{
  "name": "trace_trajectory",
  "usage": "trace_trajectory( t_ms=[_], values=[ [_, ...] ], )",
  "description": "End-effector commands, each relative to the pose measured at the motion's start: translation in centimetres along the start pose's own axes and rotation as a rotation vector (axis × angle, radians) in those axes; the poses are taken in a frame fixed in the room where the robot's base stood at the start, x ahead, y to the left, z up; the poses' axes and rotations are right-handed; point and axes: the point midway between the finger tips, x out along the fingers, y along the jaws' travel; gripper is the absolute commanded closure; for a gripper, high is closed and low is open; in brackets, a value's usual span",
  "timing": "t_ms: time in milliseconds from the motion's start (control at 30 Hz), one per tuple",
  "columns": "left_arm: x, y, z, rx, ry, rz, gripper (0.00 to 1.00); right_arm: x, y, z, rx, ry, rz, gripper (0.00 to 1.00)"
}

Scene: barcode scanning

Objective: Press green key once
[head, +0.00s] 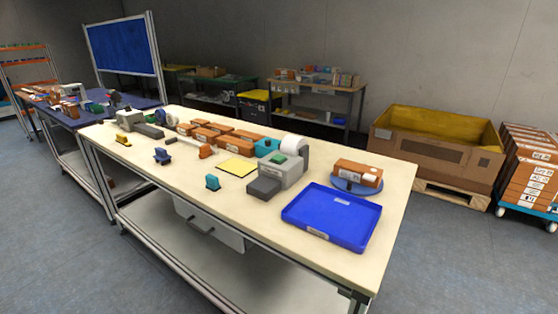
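A grey box-shaped device (283,175) stands on the near workbench, right of its middle. A small green patch (279,160) shows on its top; it is too small to tell whether this is a key. A dark grey block (264,189) sits at its front, and a white roll (294,143) is behind it. A second grey device (130,121) with a greenish top stands at the bench's left end. Neither of my grippers is in view.
A blue tray (332,216) lies at the right, before a brown box on a round blue plate (346,186). A yellow sheet (237,167), a teal item (212,182) and several brown boxes (236,139) also lie there.

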Motion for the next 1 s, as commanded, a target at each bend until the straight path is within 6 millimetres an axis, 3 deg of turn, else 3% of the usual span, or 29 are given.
trace_trajectory(
  t_ms=[333,367,533,567,1000],
  values=[
    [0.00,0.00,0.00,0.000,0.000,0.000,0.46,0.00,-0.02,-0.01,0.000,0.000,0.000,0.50],
    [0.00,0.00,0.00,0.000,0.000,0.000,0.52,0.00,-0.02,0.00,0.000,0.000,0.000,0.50],
    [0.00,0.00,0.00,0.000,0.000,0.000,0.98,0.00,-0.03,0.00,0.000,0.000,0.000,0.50],
    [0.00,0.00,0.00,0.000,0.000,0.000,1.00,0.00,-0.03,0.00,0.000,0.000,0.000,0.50],
    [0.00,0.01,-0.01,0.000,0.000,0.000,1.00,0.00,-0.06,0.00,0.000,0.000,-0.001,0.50]
  ],
)
